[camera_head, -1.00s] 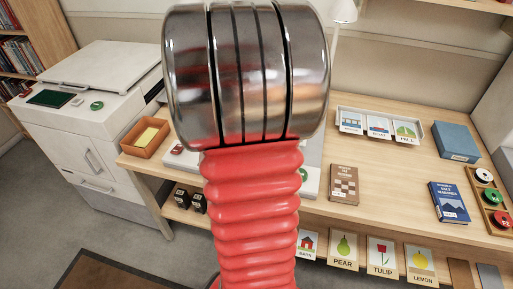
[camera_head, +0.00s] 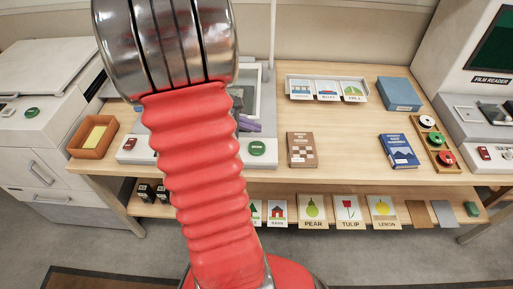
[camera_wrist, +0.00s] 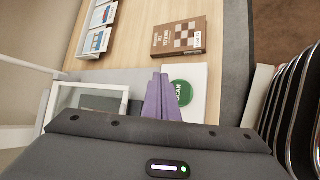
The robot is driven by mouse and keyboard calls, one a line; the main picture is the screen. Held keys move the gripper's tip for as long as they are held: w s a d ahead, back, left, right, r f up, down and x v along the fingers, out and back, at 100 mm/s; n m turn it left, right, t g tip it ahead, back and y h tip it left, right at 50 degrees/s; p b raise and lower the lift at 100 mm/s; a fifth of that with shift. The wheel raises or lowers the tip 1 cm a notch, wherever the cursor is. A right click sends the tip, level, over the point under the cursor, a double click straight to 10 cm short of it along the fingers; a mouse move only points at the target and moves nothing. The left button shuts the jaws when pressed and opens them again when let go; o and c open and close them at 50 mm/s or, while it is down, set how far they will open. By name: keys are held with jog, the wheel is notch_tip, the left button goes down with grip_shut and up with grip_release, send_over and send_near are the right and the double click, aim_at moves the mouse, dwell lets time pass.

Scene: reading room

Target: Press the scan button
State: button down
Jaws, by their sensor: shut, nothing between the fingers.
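The scan button is a round green button (camera_head: 257,148) on the front right of a white flatbed scanner on the table. In the wrist view the green button (camera_wrist: 181,92) reads "SCAN", and its left part is hidden behind my gripper. My gripper (camera_wrist: 160,76) has purple fingers, closed together and empty, just left of the button in that view. In the head view a bit of my purple gripper (camera_head: 249,126) shows behind my red arm, above and left of the button. I cannot tell the height of the tips over the scanner.
A brown checkered book (camera_head: 302,150) lies right of the scanner. An orange tray (camera_head: 92,137) stands on its left. A picture-card tray (camera_head: 327,89), blue book (camera_head: 398,150) and wooden spool tray (camera_head: 433,145) are farther right. Another green button (camera_head: 32,112) is on the copier at left.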

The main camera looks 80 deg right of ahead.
aim_at(254, 148)
jog(key=shift+f, duration=3.05)
jog(key=shift+f, duration=0.9)
dwell(0.6)
jog(key=shift+r, duration=0.95)
jog(key=shift+r, duration=2.5)
